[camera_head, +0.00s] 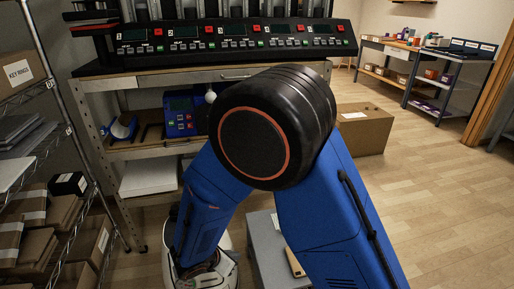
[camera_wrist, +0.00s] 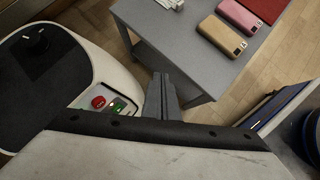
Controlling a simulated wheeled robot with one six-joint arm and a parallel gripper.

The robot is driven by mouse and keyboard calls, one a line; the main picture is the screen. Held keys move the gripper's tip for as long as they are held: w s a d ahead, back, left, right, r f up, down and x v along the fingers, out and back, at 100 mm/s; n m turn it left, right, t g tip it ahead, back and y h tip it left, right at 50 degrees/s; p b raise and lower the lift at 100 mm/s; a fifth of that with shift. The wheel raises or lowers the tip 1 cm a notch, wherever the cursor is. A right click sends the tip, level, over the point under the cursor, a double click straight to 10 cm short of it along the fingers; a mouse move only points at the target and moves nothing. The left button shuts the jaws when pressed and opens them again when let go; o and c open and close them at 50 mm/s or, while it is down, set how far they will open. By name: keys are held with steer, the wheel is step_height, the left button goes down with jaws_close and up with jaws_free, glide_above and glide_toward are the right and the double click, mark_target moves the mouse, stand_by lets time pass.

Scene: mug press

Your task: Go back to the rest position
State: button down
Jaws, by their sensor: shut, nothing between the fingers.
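My gripper (camera_wrist: 161,85) shows at the middle of the wrist view. Its grey fingers are together with nothing between them, and it is apart from the grey table. In the head view my blue arm is folded in front of the camera, its large dark joint at the centre, and the gripper is not visible. The mug press (camera_head: 235,45), a row of several stations with displays and red and green buttons, stands on a workbench (camera_head: 180,80) behind the arm. The arm hides part of the bench.
A grey table (camera_wrist: 185,45) holds a pink device (camera_wrist: 239,16), a brown device (camera_wrist: 222,36) and a red item (camera_wrist: 264,8). A wire shelf (camera_head: 52,85) with boxes stands left. A cardboard box (camera_head: 365,130) sits behind the arm. Floor at right is clear.

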steer(key=d+r+m+g, duration=0.2)
steer(key=d+r+m, duration=0.6)
steer(key=d, duration=0.4)
steer(key=d+r+m+g, duration=0.1)
steer(key=d+r+m, duration=0.4)
steer(key=d+r, duration=0.65)
steer(key=s+d+r+m+y, duration=0.2)
steer(key=s+d+r+m, duration=0.3)
steer(key=s+d+m, duration=0.2)
steer(key=s+d+r+m+t+y, duration=0.1)
steer(key=s+d+r+m+y, duration=0.1)
steer(key=s+d+r+m, duration=0.4)
steer(key=s+d+m, duration=0.1)
steer(key=s, duration=0.2)
steer(key=shift+s+m+y, duration=0.3)
steer(key=shift+s+m, duration=0.05)
steer(key=shift+m, duration=0.05)
